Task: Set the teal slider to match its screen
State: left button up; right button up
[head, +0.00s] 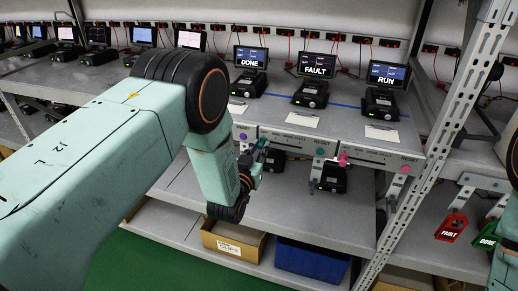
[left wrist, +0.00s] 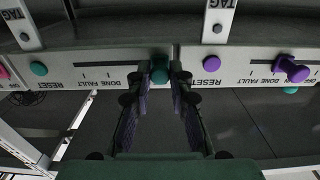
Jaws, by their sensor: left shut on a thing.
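The teal slider knob (left wrist: 160,70) sits in the slot of its grey front strip, at the end by the purple RESET button (left wrist: 211,68). My left gripper (left wrist: 160,82) is shut on this knob, a finger on either side. The position labels beside the knob are hidden. DONE and FAULT labels show farther along the strip, towards the teal RESET button (left wrist: 38,68). In the head view my left gripper (head: 259,152) is at the shelf's front edge. The screen behind the teal strip (head: 317,65) reads FAULT. My right gripper is out of view.
Other screens read DONE (head: 250,57) and RUN (head: 388,74). A purple slider knob (left wrist: 290,70) and a pink slider knob (head: 343,160) stick out on the neighbouring strips. A rack upright (head: 440,140) stands at right. A cardboard box (head: 235,242) and a blue bin (head: 312,262) sit below.

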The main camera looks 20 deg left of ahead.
pick_arm(q)
grip_shut()
